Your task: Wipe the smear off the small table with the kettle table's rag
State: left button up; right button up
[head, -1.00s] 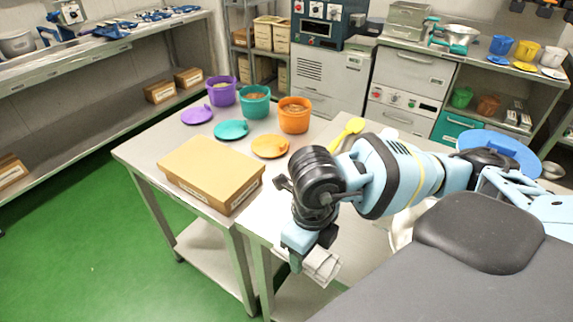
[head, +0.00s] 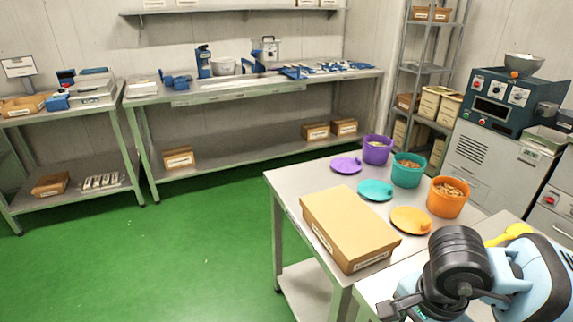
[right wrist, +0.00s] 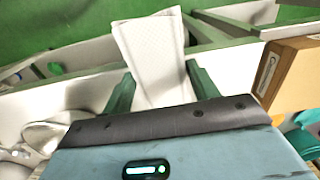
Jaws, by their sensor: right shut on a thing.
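My right gripper (right wrist: 160,85) is shut on a white cloth, the rag (right wrist: 152,45), which stands out between its fingers in the right wrist view. In the head view my right arm enters at the lower right, and its fingertips are below the picture edge. A steel table (head: 290,182) stands at the right of the head view. A second steel surface (head: 372,288) adjoins it at the near side, mostly hidden by my arm. I see no smear in these frames, and I cannot tell which table is the small one. My left gripper is out of view.
On the steel table are a cardboard box (head: 345,225), purple (head: 377,150), teal (head: 407,171) and orange (head: 446,198) tubs, and their lids. A yellow scoop (head: 510,234) lies beside my arm. Benches (head: 250,90) line the back wall. Green floor (head: 190,240) is open at left.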

jog(key=n, duration=0.3)
jog(key=shift+w+a+r+n, duration=0.15)
jog(key=shift+w+a+n, duration=0.1)
jog(key=shift+n, duration=0.15)
jog(key=n, duration=0.3)
jog(key=shift+w+r+n, duration=0.15)
jog(key=shift+w+n, duration=0.1)
jog(key=shift+n, duration=0.15)
jog(key=n, duration=0.5)
jog(key=shift+w+a+r+n, duration=0.2)
jog(key=shift+w+r+n, duration=0.05)
jog(key=shift+w+n, duration=0.05)
